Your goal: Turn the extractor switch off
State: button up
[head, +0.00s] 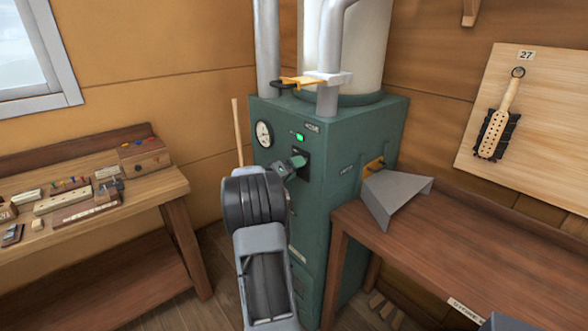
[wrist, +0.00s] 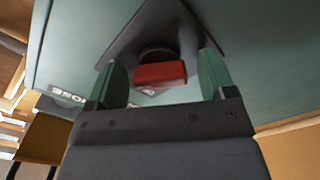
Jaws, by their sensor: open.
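The extractor is a green cabinet (head: 335,145) with a lit green lamp (head: 299,137) on its front. Below the lamp is a dark switch plate (head: 305,154), partly covered by my gripper (head: 297,164) in the head view. In the wrist view, a red switch handle (wrist: 160,75) stands out from the dark plate (wrist: 178,22). My gripper (wrist: 163,75) is open, with one green finger on each side of the red handle. Gaps show between the handle and both fingers. The handle itself is hidden in the head view.
A round gauge (head: 264,134) sits left of the lamp. A grey metal hood (head: 395,195) projects at the cabinet's right, above a brown bench (head: 450,250). A workbench (head: 120,210) with small tools stands at left. A wooden stick (head: 238,130) leans beside the cabinet.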

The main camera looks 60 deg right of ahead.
jog(key=shift+c, duration=0.2)
jog(key=c, duration=0.9)
jog(key=shift+f+n+b, duration=0.2)
jog(key=shift+n+b, duration=0.8)
jog(key=shift+b, duration=0.05)
jog(key=n+b, duration=0.1)
jog(key=n, duration=0.1)
jog(key=shift+n, duration=0.4)
jog(key=n+b, duration=0.1)
jog(key=n, duration=0.2)
jog(key=shift+r, duration=0.15)
jog(key=shift+n, duration=2.2)
